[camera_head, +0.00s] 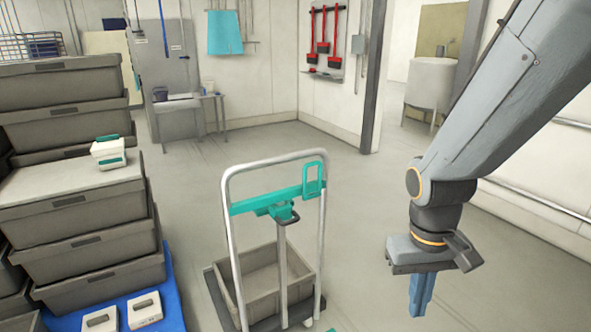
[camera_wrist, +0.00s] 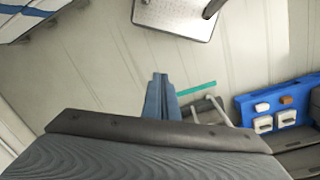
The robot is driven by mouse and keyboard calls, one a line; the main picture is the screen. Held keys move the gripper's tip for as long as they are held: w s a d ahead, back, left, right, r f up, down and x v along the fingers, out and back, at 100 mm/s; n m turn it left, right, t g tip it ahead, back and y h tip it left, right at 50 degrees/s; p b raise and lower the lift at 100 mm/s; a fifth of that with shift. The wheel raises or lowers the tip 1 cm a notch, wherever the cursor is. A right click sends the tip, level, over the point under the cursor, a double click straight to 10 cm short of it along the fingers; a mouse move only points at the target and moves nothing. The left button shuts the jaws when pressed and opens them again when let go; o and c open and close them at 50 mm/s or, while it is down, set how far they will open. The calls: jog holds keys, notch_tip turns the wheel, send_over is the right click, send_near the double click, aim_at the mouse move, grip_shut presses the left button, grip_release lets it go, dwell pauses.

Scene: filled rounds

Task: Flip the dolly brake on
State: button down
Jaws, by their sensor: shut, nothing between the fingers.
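The dolly (camera_head: 229,258) stands in the middle of the head view, with a pale tubular handle frame and a dark base. A teal crossbar (camera_head: 250,204) spans the frame, with a dark grip (camera_head: 290,218) at its centre and a teal loop at its right end. I cannot tell which part is the brake or how it is set. My gripper (camera_head: 420,305) is shut and empty, pointing down to the right of the dolly and apart from it. In the wrist view its blue fingers (camera_wrist: 160,78) are together, and the teal crossbar (camera_wrist: 196,88) shows just beyond them.
A grey crate (camera_head: 262,282) sits on the dolly. A wall rail (camera_head: 540,208) runs at right. The floor behind the dolly is clear.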

jog(key=w+a+r+n+t+h, duration=0.1)
jog(key=w+a+n+t+h, duration=0.15)
jog(key=w, duration=0.45)
jog(key=w+a+r+n+t+h+p, duration=0.1)
jog(key=w+a+n+h, duration=0.2)
jog(key=w, duration=0.4)
jog(key=w+a+r+n+t+h, duration=0.1)
jog(key=w+n+t+h, duration=0.1)
jog(key=w+h, duration=0.35)
jog(key=w+a+r+n+t+y, duration=0.1)
jog(key=w+a+t, duration=0.2)
jog(key=a, duration=0.5)
jog(key=w+a+r+n+t+y, duration=0.1)
jog(key=w+a+r+n+t, duration=0.1)
jog(key=w+a+t, duration=0.2)
jog(key=w+a+r+n+t+y, duration=0.1)
jog(key=w+a+t+y, duration=0.1)
jog(key=a, duration=0.9)
jog(key=shift+w+a+r+t+p, duration=0.15)
jog(key=shift+w+a+t+p, duration=0.2)
jog(key=shift+w+t, duration=0.65)
jog(key=shift+s+n, duration=0.15)
jog(key=shift+n, duration=0.1)
jog(key=p+x, duration=0.2)
jog(key=x, duration=0.8)
jog(key=shift+p, duration=0.4)
jog(key=shift+s+b, duration=0.15)
jog(key=shift+b, duration=0.2)
